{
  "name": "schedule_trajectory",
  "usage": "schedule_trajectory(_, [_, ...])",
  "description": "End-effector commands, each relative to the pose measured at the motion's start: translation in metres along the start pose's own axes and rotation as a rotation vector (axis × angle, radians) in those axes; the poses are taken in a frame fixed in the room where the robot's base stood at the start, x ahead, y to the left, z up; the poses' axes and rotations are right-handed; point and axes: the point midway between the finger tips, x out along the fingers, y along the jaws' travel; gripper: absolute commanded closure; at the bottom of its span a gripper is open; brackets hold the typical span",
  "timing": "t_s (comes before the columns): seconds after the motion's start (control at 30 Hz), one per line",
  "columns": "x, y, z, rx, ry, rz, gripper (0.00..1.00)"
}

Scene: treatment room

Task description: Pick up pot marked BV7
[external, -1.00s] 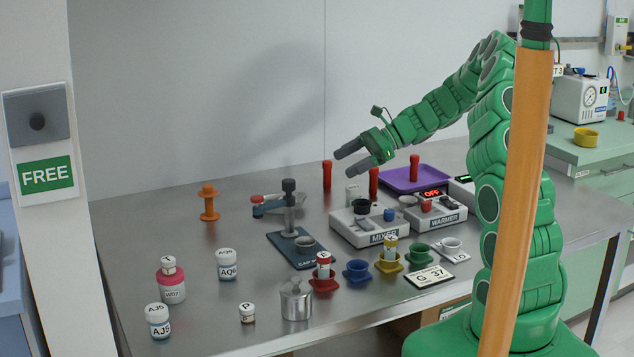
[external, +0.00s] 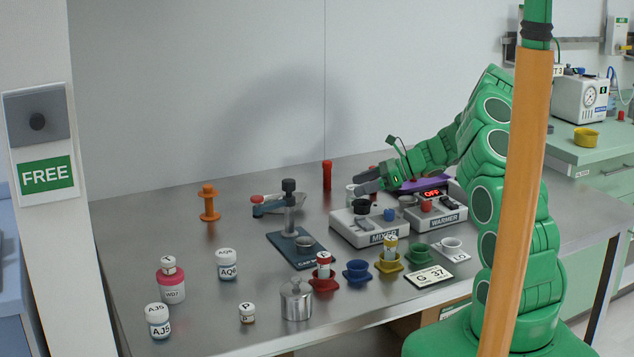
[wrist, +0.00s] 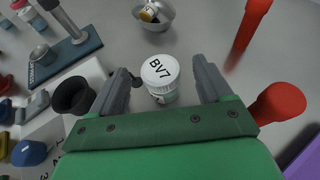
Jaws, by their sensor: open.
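The pot marked BV7 (wrist: 160,96) is a small upright pot with a white lid, on the bench between my two fingers in the wrist view. In the external view the pot (external: 351,193) shows behind the mixer, partly hidden by my fingers. My gripper (wrist: 162,70) is open, with a finger on either side of the pot and a visible gap to each. In the external view my gripper (external: 361,182) is low, right at the pot.
The mixer (external: 370,228) and warmer (external: 435,214) stand close in front. Red posts (wrist: 252,22) (wrist: 278,103) stand to the right in the wrist view. A metal bowl (wrist: 163,22) with something inside lies beyond the pot. Several other marked pots stand at the bench's left.

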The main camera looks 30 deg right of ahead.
Motion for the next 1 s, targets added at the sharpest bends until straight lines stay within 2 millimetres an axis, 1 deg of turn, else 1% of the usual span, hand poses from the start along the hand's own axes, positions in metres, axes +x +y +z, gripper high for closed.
schedule_trajectory(0.13, [0.012,0.001,-0.002,0.0,0.0,0.001,0.21])
schedule_trajectory(0.4, [0.046,0.001,-0.005,-0.001,0.001,0.001,0.21])
schedule_trajectory(0.5, [0.05,0.001,-0.005,0.0,0.001,-0.001,0.21])
schedule_trajectory(0.67, [0.05,0.001,-0.005,0.0,0.0,-0.001,0.21])
schedule_trajectory(0.7, [0.05,0.001,-0.005,0.0,0.001,-0.001,0.24])
schedule_trajectory(0.77, [0.05,0.001,-0.005,0.0,0.001,-0.001,0.34])
schedule_trajectory(1.0, [0.05,0.001,-0.005,0.0,0.001,-0.001,0.7])
